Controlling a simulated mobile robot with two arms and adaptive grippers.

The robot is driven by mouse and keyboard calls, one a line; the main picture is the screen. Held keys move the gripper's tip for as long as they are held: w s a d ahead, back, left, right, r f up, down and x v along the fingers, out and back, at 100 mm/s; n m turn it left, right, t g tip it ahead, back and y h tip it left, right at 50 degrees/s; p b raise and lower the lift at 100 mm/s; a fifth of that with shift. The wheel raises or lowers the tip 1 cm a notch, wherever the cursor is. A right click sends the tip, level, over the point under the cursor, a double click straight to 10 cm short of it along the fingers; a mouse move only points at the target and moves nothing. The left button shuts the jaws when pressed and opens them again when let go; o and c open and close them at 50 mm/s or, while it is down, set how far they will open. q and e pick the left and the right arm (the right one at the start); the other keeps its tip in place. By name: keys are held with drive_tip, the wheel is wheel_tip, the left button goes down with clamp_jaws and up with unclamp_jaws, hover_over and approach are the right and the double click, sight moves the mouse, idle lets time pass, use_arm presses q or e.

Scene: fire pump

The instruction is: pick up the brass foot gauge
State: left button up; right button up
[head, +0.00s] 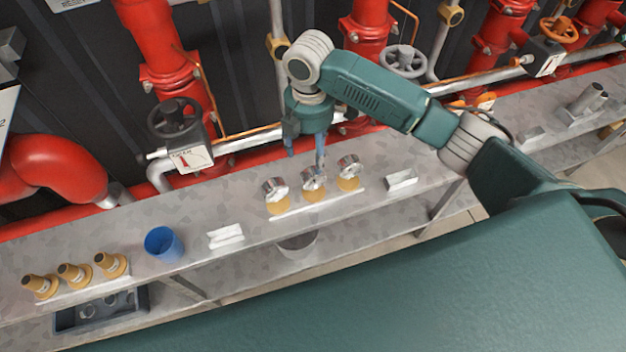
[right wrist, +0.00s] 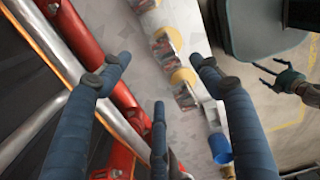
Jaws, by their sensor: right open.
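Three round gauges with silver rims and brass-coloured feet stand in a row on a pale strip on the grey shelf: a left one (head: 275,193), a middle one (head: 312,182) and a right one (head: 348,174). I cannot tell which one the task names. My right gripper (head: 305,160) points down just above and behind the middle gauge, open and empty. In the right wrist view, two gauges (right wrist: 165,45) (right wrist: 185,93) show between and below its spread fingers (right wrist: 159,64). My left gripper (right wrist: 268,77) shows at the right of that view, fingers apart, away from the shelf.
A blue cup (head: 163,244), white blocks (head: 225,237) (head: 401,181) and brass nozzles (head: 74,274) stand on the shelf (head: 190,270). Red pipes (head: 180,75) and a dark valve wheel (head: 174,117) rise behind. A grey bowl (head: 298,244) sits below the shelf top.

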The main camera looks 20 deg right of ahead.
sight(311, 167)
drive_tip(key=f, duration=0.7)
drive_tip(key=shift+s+d+f+p, duration=0.1)
drive_tip(key=shift+s+f+p, duration=0.2)
drive_tip(key=shift+p, duration=0.1)
drive_tip(key=shift+c, duration=0.5)
drive_tip(key=shift+w, duration=0.1)
drive_tip(key=c, duration=1.4)
